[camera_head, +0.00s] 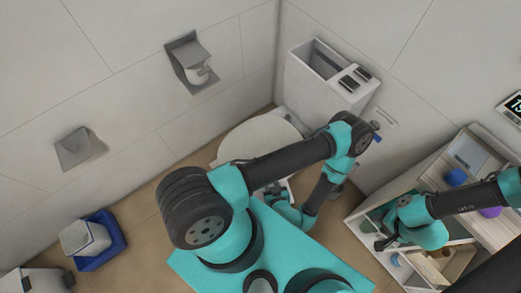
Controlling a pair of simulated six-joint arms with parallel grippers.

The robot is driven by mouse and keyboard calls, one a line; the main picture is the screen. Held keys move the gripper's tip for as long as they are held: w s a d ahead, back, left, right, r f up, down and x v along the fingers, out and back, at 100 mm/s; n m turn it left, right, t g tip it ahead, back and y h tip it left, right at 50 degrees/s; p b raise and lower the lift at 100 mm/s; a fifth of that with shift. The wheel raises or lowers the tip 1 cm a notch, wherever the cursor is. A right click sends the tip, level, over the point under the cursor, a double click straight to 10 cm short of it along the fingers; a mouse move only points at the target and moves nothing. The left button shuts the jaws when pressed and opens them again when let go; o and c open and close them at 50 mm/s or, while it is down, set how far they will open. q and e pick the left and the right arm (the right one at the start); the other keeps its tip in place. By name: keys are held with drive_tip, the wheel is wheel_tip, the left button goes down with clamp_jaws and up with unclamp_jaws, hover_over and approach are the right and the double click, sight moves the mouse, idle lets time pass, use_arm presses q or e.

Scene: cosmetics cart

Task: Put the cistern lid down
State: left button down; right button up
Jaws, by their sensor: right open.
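The white cistern (327,92) stands in the corner behind the toilet, with a dark rectangular opening in the left part of its top. Two dark buttons sit on the right part of the top. I cannot make out a separate cistern lid for certain. My left arm arches in front of the toilet; its gripper, low behind the arm, is mostly hidden, and I cannot tell its jaw state. My right gripper (384,242) is open above the left side of the cart (362,222), apart from the cistern, with nothing seen between its fingers.
The round white toilet (250,138) is in front of the cistern, partly behind my left arm. The cart at right has several compartments with a blue item (456,177) and a purple item (490,212). A blue bin (112,254) stands on the floor at left.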

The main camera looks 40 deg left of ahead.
use_arm(q)
drive_tip(key=shift+w, duration=0.1)
drive_tip(key=w+a, duration=0.2)
drive_tip(key=w, duration=0.2)
drive_tip(key=w+a+f, duration=0.1)
drive_tip(key=w+a, duration=0.2)
drive_tip(key=w, duration=0.1)
drive_tip(key=w+a, duration=0.2)
drive_tip(key=w, duration=0.2)
drive_tip(key=shift+w+a+f, duration=0.15)
drive_tip(key=shift+w+a, duration=0.05)
drive_tip(key=shift+a, duration=0.15)
drive_tip(key=shift+w, duration=0.1)
drive_tip(key=shift+w+a, duration=0.15)
drive_tip(key=shift+w, duration=0.05)
drive_tip(key=shift+w+a+f, duration=0.1)
drive_tip(key=shift+w+f, duration=0.05)
drive_tip(key=shift+f, duration=0.75)
drive_tip(key=shift+w+a+f, duration=0.1)
drive_tip(key=shift+w+f, duration=0.05)
drive_tip(key=shift+f, duration=0.75)
drive_tip(key=c, duration=0.7)
unclamp_jaws()
drive_tip(key=shift+c, duration=0.2)
drive_tip(key=shift+v, duration=6.05)
